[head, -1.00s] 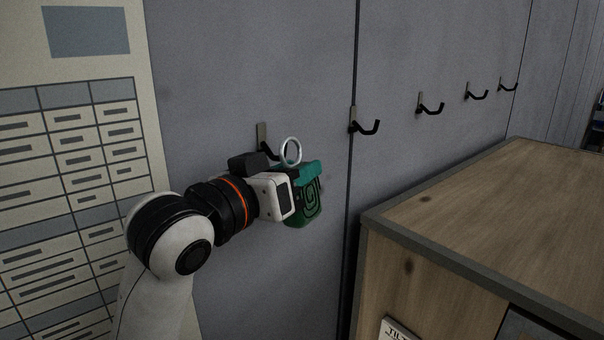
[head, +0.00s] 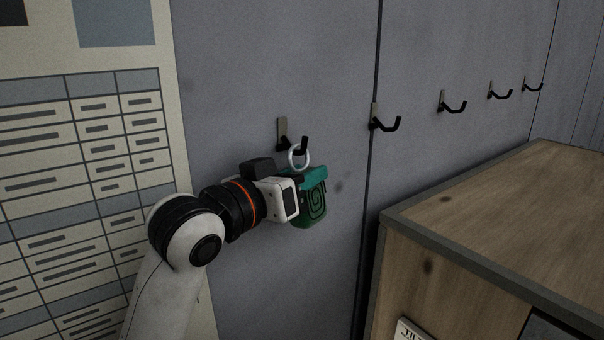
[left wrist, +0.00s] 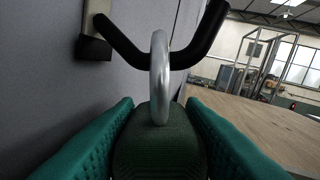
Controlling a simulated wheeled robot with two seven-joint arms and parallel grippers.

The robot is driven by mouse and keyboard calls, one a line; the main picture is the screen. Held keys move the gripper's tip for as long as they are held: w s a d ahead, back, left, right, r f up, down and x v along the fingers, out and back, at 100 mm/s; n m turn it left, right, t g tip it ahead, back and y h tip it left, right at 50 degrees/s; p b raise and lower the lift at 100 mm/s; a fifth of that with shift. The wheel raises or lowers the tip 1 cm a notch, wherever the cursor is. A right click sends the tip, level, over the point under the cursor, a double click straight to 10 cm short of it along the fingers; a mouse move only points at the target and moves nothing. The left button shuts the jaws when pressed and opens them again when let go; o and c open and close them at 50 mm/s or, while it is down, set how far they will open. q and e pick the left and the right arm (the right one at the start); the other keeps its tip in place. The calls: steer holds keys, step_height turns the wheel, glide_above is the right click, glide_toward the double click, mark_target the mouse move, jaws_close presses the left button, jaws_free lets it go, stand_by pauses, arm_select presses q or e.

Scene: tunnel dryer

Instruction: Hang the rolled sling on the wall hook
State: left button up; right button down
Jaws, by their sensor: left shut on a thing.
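The rolled sling (head: 313,207) is a dark green roll with a spiral end and a pale metal ring (head: 299,156) on top. My left gripper (head: 312,180) is shut on the roll, its teal fingers on either side, holding it upright near the wall. The black wall hook (head: 283,138) is right at the ring, its upturned tip showing above it. In the left wrist view the ring (left wrist: 160,82) is edge-on and crosses the low part of the hook (left wrist: 203,38). The ring seems to be around the hook's bar, but I cannot tell for certain. My right gripper is out of view.
Several more empty hooks, the nearest one (head: 385,122) included, run along the grey wall to the right. A wooden cabinet (head: 500,205) with a grey edge stands at the lower right. A printed chart (head: 90,180) is on the wall at the left.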

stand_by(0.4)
arm_select(q)
steer(key=o, duration=1.2)
steer(key=shift+s, duration=0.1)
